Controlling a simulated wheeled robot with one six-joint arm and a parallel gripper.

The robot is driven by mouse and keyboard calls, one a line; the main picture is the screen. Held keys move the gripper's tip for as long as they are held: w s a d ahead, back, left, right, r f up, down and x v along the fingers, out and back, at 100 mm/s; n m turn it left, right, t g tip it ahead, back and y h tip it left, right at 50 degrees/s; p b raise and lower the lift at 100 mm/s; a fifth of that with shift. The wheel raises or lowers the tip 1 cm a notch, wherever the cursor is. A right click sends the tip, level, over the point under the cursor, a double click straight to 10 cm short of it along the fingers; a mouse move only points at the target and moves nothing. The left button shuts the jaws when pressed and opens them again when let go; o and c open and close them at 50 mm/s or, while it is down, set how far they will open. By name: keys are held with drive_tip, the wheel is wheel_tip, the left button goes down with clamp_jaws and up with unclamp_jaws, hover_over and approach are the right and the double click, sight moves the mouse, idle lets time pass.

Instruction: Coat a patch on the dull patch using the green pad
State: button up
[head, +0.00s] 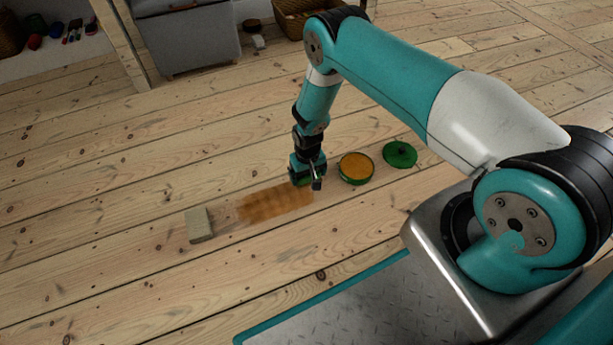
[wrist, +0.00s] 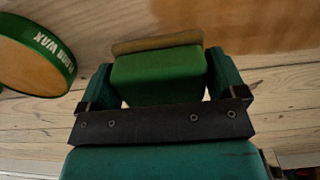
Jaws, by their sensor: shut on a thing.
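My gripper (head: 308,179) is shut on the green pad (wrist: 158,78), which has a tan underside layer along its far edge. In the head view the gripper is low over the right end of an orange-brown coated area (head: 275,203) on the floorboards. I cannot tell whether the pad touches the floor. The open wax tin (head: 356,168), with orange wax and a green rim, stands just right of the gripper. It also shows at the upper left of the wrist view (wrist: 37,55), lettered "WAX". Any dull patch under the coating is hard to make out.
A green lid (head: 400,154) lies right of the tin. A beige block (head: 199,225) sits at the left end of the coated area. A grey cabinet (head: 188,40) and a wicker basket (head: 300,18) stand at the back. The floor in front of the coated area is clear.

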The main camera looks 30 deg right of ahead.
drive_tip(key=shift+r+p, duration=2.15)
drive_tip(key=shift+r, duration=0.7)
